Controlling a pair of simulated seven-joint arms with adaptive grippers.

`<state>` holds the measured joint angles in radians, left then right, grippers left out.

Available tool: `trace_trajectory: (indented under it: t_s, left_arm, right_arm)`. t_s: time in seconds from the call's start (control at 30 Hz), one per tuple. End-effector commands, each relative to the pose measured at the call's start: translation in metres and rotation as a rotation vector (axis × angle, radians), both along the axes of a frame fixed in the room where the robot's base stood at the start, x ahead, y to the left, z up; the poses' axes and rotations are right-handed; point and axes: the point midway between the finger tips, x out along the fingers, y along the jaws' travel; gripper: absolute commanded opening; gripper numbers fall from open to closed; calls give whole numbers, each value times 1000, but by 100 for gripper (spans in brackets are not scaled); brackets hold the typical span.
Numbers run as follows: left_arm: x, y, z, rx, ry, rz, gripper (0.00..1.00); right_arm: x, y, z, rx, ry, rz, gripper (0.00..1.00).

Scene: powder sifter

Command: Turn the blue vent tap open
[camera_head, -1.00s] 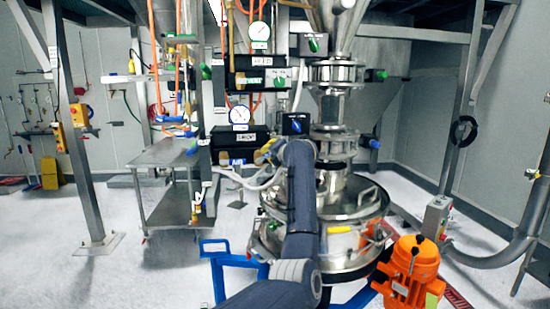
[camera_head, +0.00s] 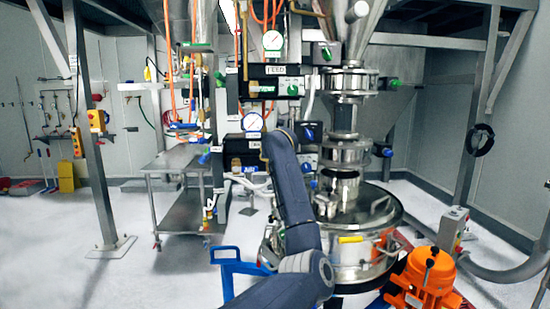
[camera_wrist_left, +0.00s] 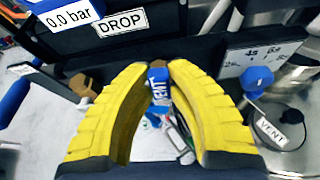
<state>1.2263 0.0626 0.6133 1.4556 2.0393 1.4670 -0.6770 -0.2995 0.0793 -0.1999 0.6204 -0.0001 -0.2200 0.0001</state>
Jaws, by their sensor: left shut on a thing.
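The blue vent tap (camera_wrist_left: 160,90), with VENT in white on its handle, sits between the fingertips in the left wrist view. My left gripper (camera_wrist_left: 163,72) has yellow ribbed fingers, shut on the blue handle from both sides. My right gripper is in neither view.
A black panel with a DROP label (camera_wrist_left: 121,22) lies beyond the fingers. An orange motor (camera_head: 424,278) stands front right.

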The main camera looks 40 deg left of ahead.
Motion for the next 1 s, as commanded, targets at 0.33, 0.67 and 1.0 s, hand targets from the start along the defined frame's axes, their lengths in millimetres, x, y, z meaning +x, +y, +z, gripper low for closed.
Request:
trace_trajectory:
  t_s: [0.33,0.67,1.0]
  left_arm:
    - [-4,5,1,-68,-69,1,0]
    - [-4,5,1,-77,-78,1,0]
    - [-4,5,1,-76,-76,1,38]
  right_arm:
    - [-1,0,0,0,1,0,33]
    - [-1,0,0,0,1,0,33]
    - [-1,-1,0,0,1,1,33]
